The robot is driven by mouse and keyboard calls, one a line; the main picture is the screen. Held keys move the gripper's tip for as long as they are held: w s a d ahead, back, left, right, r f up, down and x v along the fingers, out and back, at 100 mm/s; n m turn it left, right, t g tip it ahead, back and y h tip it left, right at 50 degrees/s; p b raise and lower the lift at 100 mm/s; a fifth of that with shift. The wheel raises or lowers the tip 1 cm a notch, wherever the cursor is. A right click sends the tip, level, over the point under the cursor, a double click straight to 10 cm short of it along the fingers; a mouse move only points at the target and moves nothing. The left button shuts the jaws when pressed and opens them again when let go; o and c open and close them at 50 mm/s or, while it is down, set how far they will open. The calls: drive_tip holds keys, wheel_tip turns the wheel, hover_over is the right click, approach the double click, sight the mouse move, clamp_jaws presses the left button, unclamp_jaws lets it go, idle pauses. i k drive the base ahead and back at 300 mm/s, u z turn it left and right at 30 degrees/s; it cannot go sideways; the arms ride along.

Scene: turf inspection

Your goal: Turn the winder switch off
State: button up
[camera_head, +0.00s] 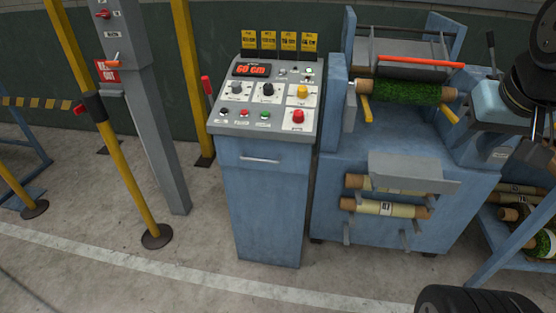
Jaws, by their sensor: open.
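A blue-grey control console (265,190) stands in the middle, with a sloped grey panel (281,104) on top. The panel carries a grey knob (236,87), a black knob (268,89), a yellow knob (302,91), a red mushroom button (298,117) and a row of small push buttons. Small switches sit at the panel's upper right. The labels are too small to read, so I cannot tell which control is the winder switch or its position. Dark links of my arm (530,85) show at the right edge; my gripper is not in view.
A blue winding machine (375,140) holding a green turf roll (408,92) stands right of the console. A red display (251,70) reads 60 cm. Yellow posts (128,160) and a grey column (155,120) stand left.

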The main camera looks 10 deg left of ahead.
sight(298, 117)
drive_tip(key=z, duration=0.25)
drive_tip(key=i, duration=1)
drive_tip(key=u, duration=0.4)
